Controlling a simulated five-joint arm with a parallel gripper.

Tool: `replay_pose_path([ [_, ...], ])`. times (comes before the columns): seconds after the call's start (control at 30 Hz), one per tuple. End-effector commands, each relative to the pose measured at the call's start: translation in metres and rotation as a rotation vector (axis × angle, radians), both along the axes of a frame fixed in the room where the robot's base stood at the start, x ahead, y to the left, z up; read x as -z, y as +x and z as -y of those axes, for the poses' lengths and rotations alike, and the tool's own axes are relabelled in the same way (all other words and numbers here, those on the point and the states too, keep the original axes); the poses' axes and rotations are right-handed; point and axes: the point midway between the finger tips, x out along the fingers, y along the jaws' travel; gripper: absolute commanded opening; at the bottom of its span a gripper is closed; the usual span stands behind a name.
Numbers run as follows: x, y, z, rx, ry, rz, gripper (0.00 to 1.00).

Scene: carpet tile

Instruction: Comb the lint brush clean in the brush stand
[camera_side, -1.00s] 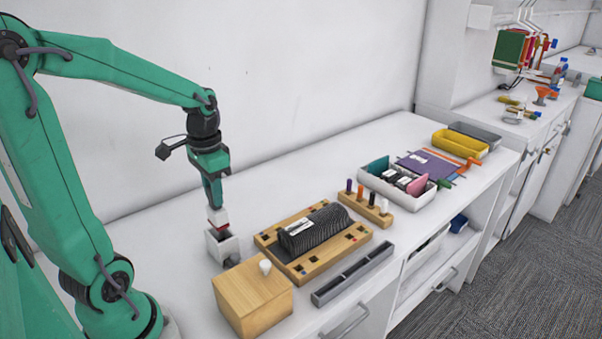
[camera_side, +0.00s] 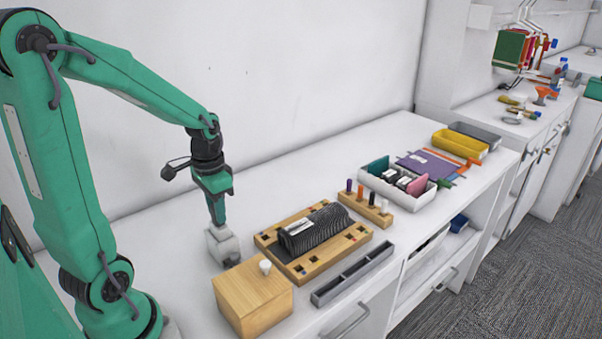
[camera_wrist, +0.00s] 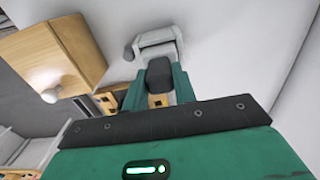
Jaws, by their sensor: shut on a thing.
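The brush stand (camera_side: 223,249) is a small white box at the back left of the worktop, behind a wooden block. It also shows in the wrist view (camera_wrist: 157,39), at the top centre. My gripper (camera_side: 218,223) points down at the stand, its tips at the stand's top. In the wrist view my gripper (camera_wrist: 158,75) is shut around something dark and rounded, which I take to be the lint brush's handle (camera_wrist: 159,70). The brush head is hidden, apparently down in the stand. I cannot tell how deep it sits.
A wooden box (camera_side: 252,300) with a white knob stands just in front of the stand. A wooden board (camera_side: 318,268) with a dark ribbed piece lies to the right.

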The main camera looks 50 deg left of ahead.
Motion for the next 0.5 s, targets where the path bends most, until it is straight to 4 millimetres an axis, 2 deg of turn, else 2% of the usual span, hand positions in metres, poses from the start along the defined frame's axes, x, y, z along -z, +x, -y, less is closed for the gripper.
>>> replay_pose_path([
  [0.5,0.019,0.000,0.000,0.000,0.000,-0.001,0.01],
])
